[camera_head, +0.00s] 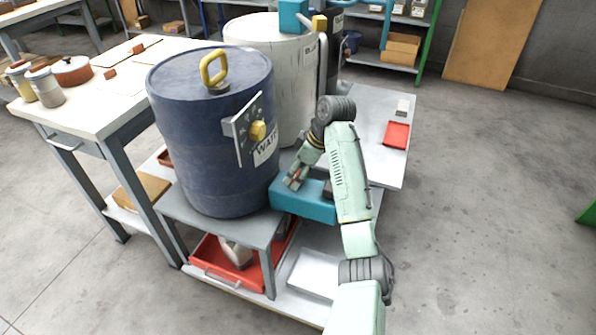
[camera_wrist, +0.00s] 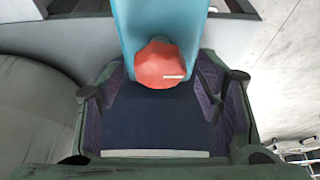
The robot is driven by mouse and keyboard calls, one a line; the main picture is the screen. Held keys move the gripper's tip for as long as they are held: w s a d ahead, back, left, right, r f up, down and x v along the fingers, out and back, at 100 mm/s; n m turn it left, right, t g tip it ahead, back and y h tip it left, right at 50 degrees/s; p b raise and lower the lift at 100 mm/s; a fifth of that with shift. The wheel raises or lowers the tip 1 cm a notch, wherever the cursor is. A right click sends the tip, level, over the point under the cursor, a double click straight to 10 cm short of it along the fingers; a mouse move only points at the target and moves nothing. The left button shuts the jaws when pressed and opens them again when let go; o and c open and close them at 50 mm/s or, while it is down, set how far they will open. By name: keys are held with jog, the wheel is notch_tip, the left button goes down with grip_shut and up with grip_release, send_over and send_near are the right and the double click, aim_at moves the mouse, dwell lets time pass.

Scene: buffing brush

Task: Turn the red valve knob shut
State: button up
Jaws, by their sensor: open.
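The red valve knob (camera_wrist: 160,63) shows in the wrist view, faceted, with a short white mark on its face. It sits on a teal body (camera_wrist: 165,18). My gripper (camera_wrist: 163,85) is open, with one finger on each side of the view and the knob between and just beyond them. I cannot tell whether either finger touches it. In the head view my gripper (camera_head: 294,181) is low over a teal block (camera_head: 307,207) beside the blue drum; the knob cannot be clearly made out there.
The blue drum (camera_head: 212,140), labelled as water, stands left of my arm, with a white drum (camera_head: 270,60) behind it. A red tray (camera_head: 397,134) lies on the grey bench to the right. A cream table (camera_head: 100,100) with jars is at left. Open floor lies at right.

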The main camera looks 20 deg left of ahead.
jog(key=shift+c, duration=0.4)
jog(key=c, duration=1.1)
